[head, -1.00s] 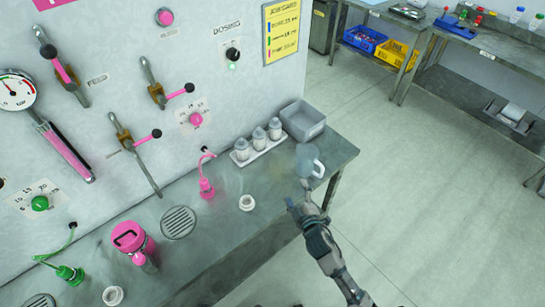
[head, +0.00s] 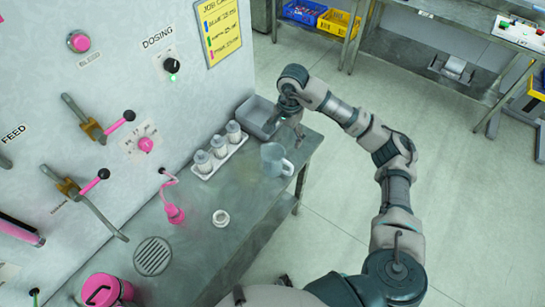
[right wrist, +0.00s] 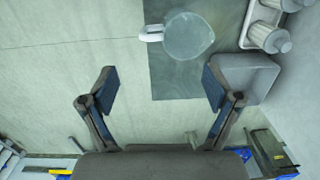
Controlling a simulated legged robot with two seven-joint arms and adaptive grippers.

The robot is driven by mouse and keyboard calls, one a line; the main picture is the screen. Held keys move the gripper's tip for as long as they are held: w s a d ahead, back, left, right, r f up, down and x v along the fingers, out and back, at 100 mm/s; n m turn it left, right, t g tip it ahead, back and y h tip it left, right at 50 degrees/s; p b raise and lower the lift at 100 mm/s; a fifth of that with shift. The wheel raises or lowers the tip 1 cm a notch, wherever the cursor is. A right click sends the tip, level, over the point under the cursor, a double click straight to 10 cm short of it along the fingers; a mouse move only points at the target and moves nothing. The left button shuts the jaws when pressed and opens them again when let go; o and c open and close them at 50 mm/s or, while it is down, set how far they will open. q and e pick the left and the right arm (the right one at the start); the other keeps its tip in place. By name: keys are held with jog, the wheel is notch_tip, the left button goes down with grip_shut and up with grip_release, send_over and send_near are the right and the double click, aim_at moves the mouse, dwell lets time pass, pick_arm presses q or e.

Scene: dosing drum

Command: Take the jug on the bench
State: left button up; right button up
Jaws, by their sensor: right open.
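The jug (head: 272,158) is translucent grey with a pale handle (head: 288,167) on its right side. It stands upright near the right end of the grey bench (head: 205,245). My right gripper (head: 293,122) hangs just beyond the jug, by the grey bin, and touches neither the jug nor its handle. In the right wrist view, my gripper (right wrist: 160,84) is open and empty. The jug (right wrist: 189,38) shows from above, ahead of the fingers, with its handle pointing left. My left gripper is out of view.
A grey bin (head: 252,108) stands at the bench's far end, close to my gripper. Several capped bottles (head: 219,146) stand in a white rack left of the jug. A pink nozzle (head: 174,214) and a white ring (head: 221,217) are nearer. Open floor (head: 330,210) lies right.

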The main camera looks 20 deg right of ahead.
aim_at(288, 162)
jog(key=shift+h, duration=0.4)
jog(key=f, duration=0.3)
jog(key=d+f+p, duration=0.1)
jog(key=f, duration=0.7)
jog(key=shift+d+f+p, duration=0.15)
jog(key=shift+d+p, duration=0.1)
jog(key=shift+p, duration=0.15)
notch_tip(288, 162, down, 4)
jog(key=shift+s+d+f+p, duration=0.1)
jog(key=shift+f+p, duration=0.1)
jog(key=shift+p, duration=0.5)
jog(key=shift+f, duration=0.4)
jog(key=c, duration=1.3)
